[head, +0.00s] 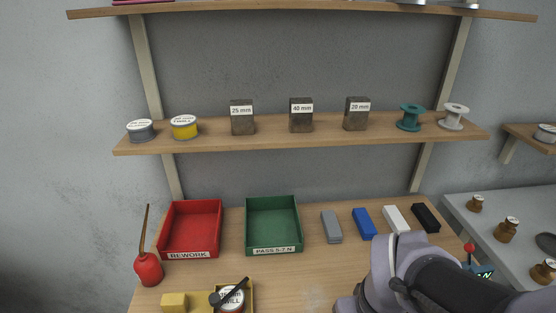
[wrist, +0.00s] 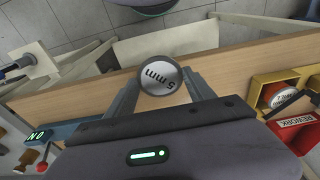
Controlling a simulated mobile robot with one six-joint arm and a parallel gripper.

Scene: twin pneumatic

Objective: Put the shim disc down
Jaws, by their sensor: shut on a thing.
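The shim disc (wrist: 160,77) is a round grey metal disc with a dark rim, marked "5 mm", which reads upside down in the wrist view. My gripper (wrist: 161,86) is shut on it, one finger on either side. Below the disc is the wooden bench top (wrist: 225,72), close to its edge over the floor. I cannot tell whether the disc touches the wood. In the head view the gripper and disc are not visible; only my arm shows at the lower right.
A red REWORK tray (head: 190,228) and green PASS tray (head: 273,226) stand at the bench's back left. Several coloured blocks, including a blue one (head: 363,223), lie right of them. A yellow tray (wrist: 272,82) holds a tin. A red-knobbed device (wrist: 60,133) stands opposite.

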